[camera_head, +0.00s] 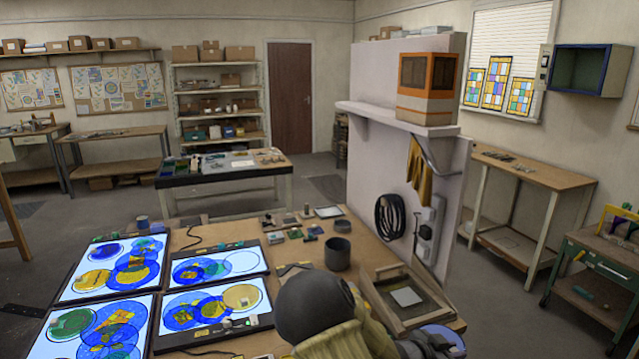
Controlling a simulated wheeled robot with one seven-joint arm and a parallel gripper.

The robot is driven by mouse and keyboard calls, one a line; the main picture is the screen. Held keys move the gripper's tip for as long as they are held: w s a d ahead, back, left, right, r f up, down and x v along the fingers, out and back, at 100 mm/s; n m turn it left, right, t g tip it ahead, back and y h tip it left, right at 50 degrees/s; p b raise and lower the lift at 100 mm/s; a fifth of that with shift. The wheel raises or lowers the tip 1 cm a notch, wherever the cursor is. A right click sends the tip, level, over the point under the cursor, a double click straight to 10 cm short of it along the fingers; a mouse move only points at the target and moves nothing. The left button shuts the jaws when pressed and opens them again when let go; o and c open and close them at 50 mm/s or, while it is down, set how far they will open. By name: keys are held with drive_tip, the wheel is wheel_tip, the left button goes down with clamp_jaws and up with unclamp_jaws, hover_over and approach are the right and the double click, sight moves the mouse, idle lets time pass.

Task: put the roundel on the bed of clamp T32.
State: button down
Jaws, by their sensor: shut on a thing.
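My gripper (428,346) is at the bottom edge, right of my dark arm joint, and only partly in view. It is shut on a round, blue-edged thing (448,335), which I take to be the roundel; its far edge shows past the bench's front right corner. The fingertips are mostly hidden. I can read no T32 label, so I cannot tell which thing is clamp T32. Several round blue, yellow and green glass pieces lie on lit panels (76,293) at the left.
A wooden frame (376,290) with a pale square inside stands on the bench beside my arm. A dark cup (338,254) stands behind it. A white partition (430,85) rises behind the bench. At the right is a green cart (590,268) with a yellow frame-like thing (616,218).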

drive_tip(key=shift+s, duration=0.2)
drive_tip(key=shift+s+a+f+t, duration=0.15)
drive_tip(key=shift+s+a+t, duration=0.15)
drive_tip(key=shift+s, duration=0.1)
drive_tip(key=shift+w+a+f+n+t, duration=0.25)
drive_tip(key=shift+w+f+n+t, duration=0.1)
drive_tip(key=shift+f+n, duration=0.15)
drive_tip(key=shift+s+a+f+n+t+y, duration=0.1)
drive_tip(key=shift+a+f+n+t+y, duration=0.15)
drive_tip(key=shift+a+f+n+y, duration=0.15)
drive_tip(key=a+f+n+t+y, duration=0.6)
drive_tip(key=a+f+n+y, duration=0.5)
drive_tip(key=a+f, duration=0.2)
drive_tip(key=shift+s+a+f, duration=0.2)
drive_tip(key=shift+f, duration=0.1)
drive_tip(key=shift+w+r, duration=0.1)
drive_tip(key=shift+r, duration=0.05)
drive_tip(key=s+f, duration=0.6)
drive_tip(key=f, duration=0.5)
